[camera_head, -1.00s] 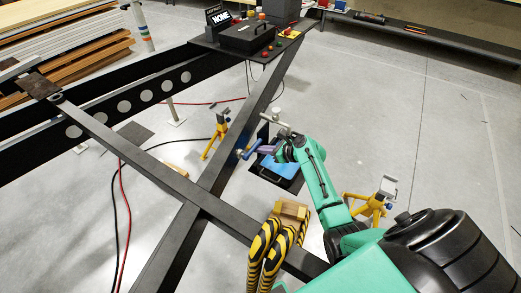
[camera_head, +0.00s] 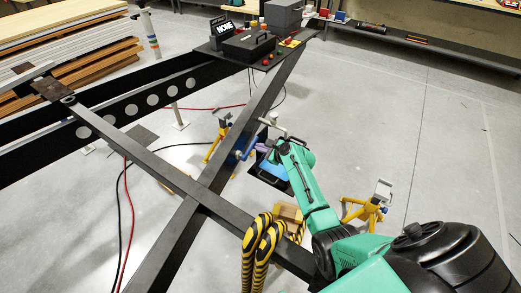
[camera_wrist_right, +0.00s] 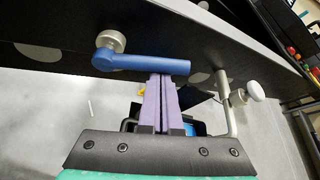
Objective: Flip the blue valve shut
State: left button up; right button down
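The blue valve (camera_wrist_right: 145,60) is a lever handle on a round silver pivot, on the side of a dark beam. In the right wrist view its lever runs from the pivot at left to the right, nearly level. In the head view it shows small and blue (camera_head: 249,148) beside the beam. My right gripper (camera_wrist_right: 161,78) has its two purple fingers together with nothing between them. Their tips are at the lever's lower edge; I cannot tell whether they touch. In the head view the right gripper (camera_head: 262,147) is partly hidden by its own arm. My left gripper is not in view.
A silver pipe with a round knob (camera_wrist_right: 232,105) stands right of the fingers. Black chassis beams (camera_head: 150,158) cross the scene. Yellow jack stands (camera_head: 370,212) and a blue-topped case (camera_head: 273,170) are nearby. Striped black-yellow loops (camera_head: 262,245) hang at the front beam. Open floor lies right.

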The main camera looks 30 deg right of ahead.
aim_at(250, 146)
jog(key=r+n+t, duration=0.1)
jog(key=a+r+n+t+h+p, duration=0.1)
jog(key=n, duration=0.1)
jog(key=shift+s+r+h+p, duration=0.15)
jog(key=shift+h+p, duration=0.15)
jog(key=a+n+t, duration=0.1)
jog(key=s+r+n+t+h+b, duration=0.1)
jog(key=n, duration=0.1)
jog(key=shift+a+r, duration=0.2)
jog(key=shift+a, duration=0.15)
jog(key=shift+s+a+r+n+t+b, duration=0.2)
jog(key=shift+a+r+n+t+b, duration=0.15)
jog(key=shift+n, duration=0.45)
jog(key=shift+s+a+r+p, duration=0.2)
jog(key=shift+s+a+p, duration=0.1)
jog(key=shift+a, duration=0.1)
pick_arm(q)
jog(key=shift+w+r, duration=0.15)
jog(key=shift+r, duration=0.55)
pick_arm(e)
jog(key=shift+a, duration=0.2)
jog(key=shift+s+a, duration=0.1)
